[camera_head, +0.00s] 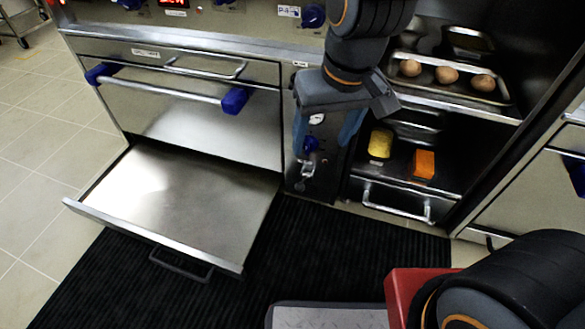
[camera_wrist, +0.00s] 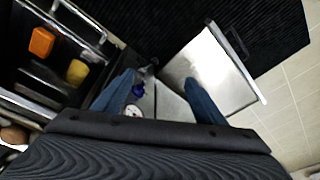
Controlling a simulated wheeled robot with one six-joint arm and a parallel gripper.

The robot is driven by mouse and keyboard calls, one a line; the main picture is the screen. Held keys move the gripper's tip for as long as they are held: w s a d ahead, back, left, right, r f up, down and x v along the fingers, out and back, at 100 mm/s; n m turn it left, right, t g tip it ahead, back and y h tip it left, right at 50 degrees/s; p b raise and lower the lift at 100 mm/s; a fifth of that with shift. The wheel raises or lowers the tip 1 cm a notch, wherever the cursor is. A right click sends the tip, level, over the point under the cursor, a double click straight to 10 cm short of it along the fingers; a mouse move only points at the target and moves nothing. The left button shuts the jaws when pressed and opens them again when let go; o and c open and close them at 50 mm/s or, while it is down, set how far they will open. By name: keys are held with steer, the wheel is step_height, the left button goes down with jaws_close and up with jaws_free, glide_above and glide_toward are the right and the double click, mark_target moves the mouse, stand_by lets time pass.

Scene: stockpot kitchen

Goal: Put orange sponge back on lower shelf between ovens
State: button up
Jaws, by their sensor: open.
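The orange sponge (camera_head: 424,164) stands on the lower shelf (camera_head: 440,187) between the ovens, to the right of a yellow sponge (camera_head: 380,143). In the wrist view the orange sponge (camera_wrist: 41,42) and the yellow sponge (camera_wrist: 77,72) show at the left, outside the jaws. My gripper (camera_head: 327,140) is open and points down in front of the control panel left of the shelf. In the wrist view its two blue fingers (camera_wrist: 160,95) are spread, with nothing held between them.
A tray of several round brown items (camera_head: 447,75) is on the upper shelf. A drawer (camera_head: 190,195) below the left oven (camera_head: 190,110) is pulled out over the floor. A metal handle (camera_head: 396,203) sticks out below the lower shelf. A black mat (camera_head: 310,250) covers the floor in front.

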steer(key=s+a+r+n+g, duration=0.1)
steer(key=s+a+r, duration=0.1)
steer(key=s, duration=0.4)
steer(key=s+a+r+n+g, duration=0.1)
steer(key=s+a+r, duration=0.1)
steer(key=s, duration=0.4)
steer(key=shift+s+a+r+n, duration=0.25)
steer(key=shift+a+r+n, duration=0.15)
steer(key=shift+a, duration=0.15)
steer(key=d+r+m+p, duration=0.2)
steer(key=d+r+p, duration=0.5)
steer(key=p, duration=0.5)
steer(key=d+r+m+h+p, duration=0.1)
steer(key=d+r+p, duration=0.5)
steer(key=r+p, duration=0.6)
steer(key=d+r+m+p, duration=0.3)
steer(key=d+r+p, duration=0.4)
steer(key=p, duration=0.6)
step_height(320, 180, up, 2)
steer(key=shift+d+r+m+p, duration=0.15)
steer(key=shift+d+m+p, duration=0.15)
steer(key=shift+d+m, duration=0.1)
steer(key=shift+c, duration=0.4)
